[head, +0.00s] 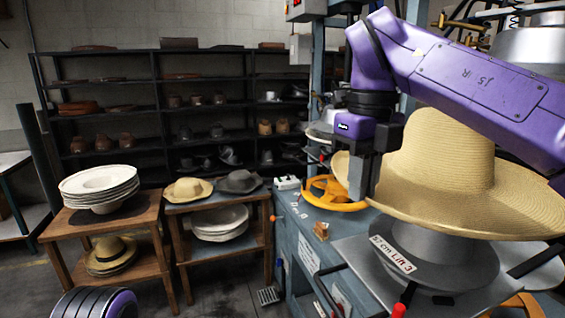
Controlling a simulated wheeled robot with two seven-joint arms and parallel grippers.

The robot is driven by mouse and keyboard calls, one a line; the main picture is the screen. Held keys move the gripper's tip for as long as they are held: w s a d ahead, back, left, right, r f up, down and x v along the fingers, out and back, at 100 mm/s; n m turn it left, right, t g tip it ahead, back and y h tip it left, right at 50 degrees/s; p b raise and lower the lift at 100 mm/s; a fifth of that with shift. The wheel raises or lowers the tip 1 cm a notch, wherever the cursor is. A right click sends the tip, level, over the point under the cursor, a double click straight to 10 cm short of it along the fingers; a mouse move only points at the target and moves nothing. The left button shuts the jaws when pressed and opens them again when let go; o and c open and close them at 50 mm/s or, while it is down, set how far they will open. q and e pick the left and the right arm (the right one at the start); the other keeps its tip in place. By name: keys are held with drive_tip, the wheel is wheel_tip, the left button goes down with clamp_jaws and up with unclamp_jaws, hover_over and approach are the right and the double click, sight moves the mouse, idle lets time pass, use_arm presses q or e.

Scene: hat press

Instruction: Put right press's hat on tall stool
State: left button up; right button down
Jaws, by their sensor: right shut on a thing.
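A large straw hat (455,170) with a wide brim is at the right press (420,255). It sits over the press's grey metal form, beneath my purple arm, which hides part of its crown. My right gripper (362,180) points down and is shut on the left edge of the hat's brim. I cannot tell whether the hat touches the form. Two wooden stools stand at left: one (75,226) bears a stack of white hat shapes, the other (240,196) bears a tan hat and a grey hat. I cannot tell which is the tall one. My left gripper is out of view.
A yellow handwheel (330,192) and a blue press cabinet (310,240) stand left of the hat. A dark shelf (150,70) with hats and shoe-like forms lines the back wall. Lower shelves of the stools hold more hats. Floor between stools and press is narrow.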

drive_tip(key=s+a, duration=0.2)
drive_tip(key=a, duration=0.4)
drive_tip(key=s+a, duration=0.3)
drive_tip(key=a, duration=0.5)
drive_tip(key=shift+a+p, duration=0.25)
drive_tip(key=shift+p, duration=0.05)
drive_tip(key=shift+s, duration=0.1)
drive_tip(key=s+a+p, duration=0.2)
drive_tip(key=s+a, duration=0.1)
drive_tip(key=a, duration=0.5)
drive_tip(key=shift+a, duration=0.2)
